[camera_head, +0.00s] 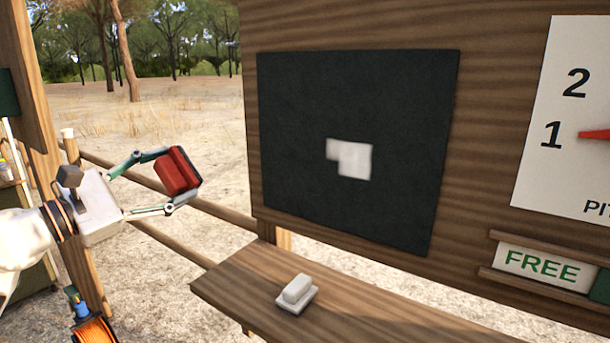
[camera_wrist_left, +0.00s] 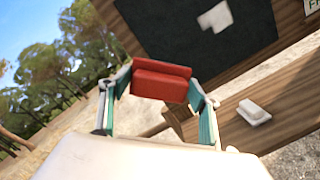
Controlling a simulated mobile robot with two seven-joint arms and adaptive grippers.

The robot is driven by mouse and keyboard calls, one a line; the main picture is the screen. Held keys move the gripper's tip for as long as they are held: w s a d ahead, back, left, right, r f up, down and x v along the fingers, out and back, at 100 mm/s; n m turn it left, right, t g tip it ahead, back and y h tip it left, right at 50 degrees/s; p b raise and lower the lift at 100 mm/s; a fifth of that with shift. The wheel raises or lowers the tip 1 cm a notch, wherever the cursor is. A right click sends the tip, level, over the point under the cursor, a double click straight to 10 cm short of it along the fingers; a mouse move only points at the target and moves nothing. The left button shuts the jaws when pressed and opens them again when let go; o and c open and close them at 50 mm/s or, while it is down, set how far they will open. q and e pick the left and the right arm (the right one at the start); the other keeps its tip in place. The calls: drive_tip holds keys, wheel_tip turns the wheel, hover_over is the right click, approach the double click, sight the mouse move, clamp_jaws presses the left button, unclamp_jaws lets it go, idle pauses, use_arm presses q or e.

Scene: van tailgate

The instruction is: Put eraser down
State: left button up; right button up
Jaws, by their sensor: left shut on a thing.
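My left gripper (camera_head: 183,185) is shut on a red block-shaped eraser (camera_head: 178,171), which has a darker red side. It holds the eraser in the air, left of the blackboard and above and to the left of the wooden ledge (camera_head: 240,278). The left wrist view shows the eraser (camera_wrist_left: 161,81) between both fingers, with the ledge (camera_wrist_left: 222,141) lower right. The dark blackboard (camera_head: 350,100) bears a white patch (camera_head: 354,160). My right gripper is not in view.
A small white block on a white base (camera_head: 297,293) sits on the ledge. The ledge is bare to its left and right. Wooden fence rails (camera_head: 170,248) run behind my left arm. A FREE sign (camera_head: 541,266) and a number panel (camera_head: 570,100) are at right. An orange reel (camera_head: 95,329) is lower left.

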use_arm(q)
drive_tip(key=s+d+f, duration=0.2)
drive_tip(key=d+f, duration=0.2)
drive_tip(key=f, duration=0.6)
drive_tip(key=s+a+f+n+t+y, duration=0.2)
drive_tip(key=s+f+n+y, duration=0.2)
drive_tip(key=f, duration=0.6)
drive_tip(key=s+a+f+n+t+y, duration=0.2)
drive_tip(key=s+f+n+y, duration=0.1)
drive_tip(key=s+f+y, duration=0.5)
drive_tip(key=shift+s+f+n, duration=0.4)
drive_tip(key=shift+s+f, duration=0.25)
drive_tip(key=shift+f, duration=0.3)
drive_tip(key=shift+d, duration=0.15)
